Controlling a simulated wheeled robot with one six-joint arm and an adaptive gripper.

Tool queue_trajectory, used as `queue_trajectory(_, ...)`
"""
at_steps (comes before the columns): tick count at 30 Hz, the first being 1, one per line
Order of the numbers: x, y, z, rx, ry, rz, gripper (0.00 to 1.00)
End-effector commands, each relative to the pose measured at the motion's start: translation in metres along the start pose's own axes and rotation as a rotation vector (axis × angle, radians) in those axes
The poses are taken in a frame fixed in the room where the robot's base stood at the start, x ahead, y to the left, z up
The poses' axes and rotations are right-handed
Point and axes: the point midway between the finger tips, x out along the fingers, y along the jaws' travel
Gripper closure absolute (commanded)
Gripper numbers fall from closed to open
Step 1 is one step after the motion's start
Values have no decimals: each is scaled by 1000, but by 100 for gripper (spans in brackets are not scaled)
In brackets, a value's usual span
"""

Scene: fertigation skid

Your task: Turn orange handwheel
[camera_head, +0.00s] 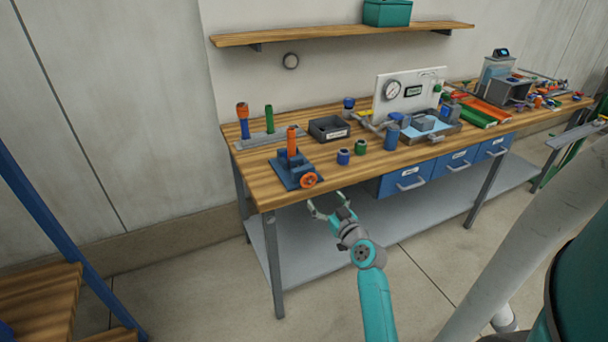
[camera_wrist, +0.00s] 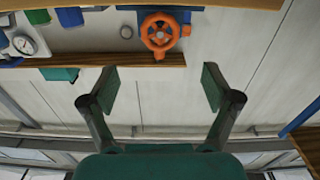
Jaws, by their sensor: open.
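The orange handwheel (camera_head: 308,180) is on the front of a blue valve block (camera_head: 287,174) near the front left corner of the workbench. An orange post (camera_head: 291,141) stands up from the block. My gripper (camera_head: 327,203) is open and empty, just off the bench's front edge, to the right of and a little lower than the wheel in the head view. In the wrist view, which looks upside down, the spoked handwheel (camera_wrist: 160,33) lies beyond the open fingers (camera_wrist: 160,85), in the upper middle of the picture, apart from them.
The wooden workbench (camera_head: 262,188) has blue drawers (camera_head: 408,182) to the right. A blue cup (camera_head: 343,156), a green cup (camera_head: 360,147) and a black bin (camera_head: 328,129) stand right of the block. A wall shelf (camera_head: 340,31) hangs above. Floor before the bench looks clear.

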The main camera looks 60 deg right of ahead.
Motion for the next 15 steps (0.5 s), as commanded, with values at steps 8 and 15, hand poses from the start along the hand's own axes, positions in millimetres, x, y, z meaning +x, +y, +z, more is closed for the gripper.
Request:
queue_trajectory(8,10,-1,-1,-94,1,-3,12)
queue_trajectory(15,48,-1,-1,-92,1,-3,12)
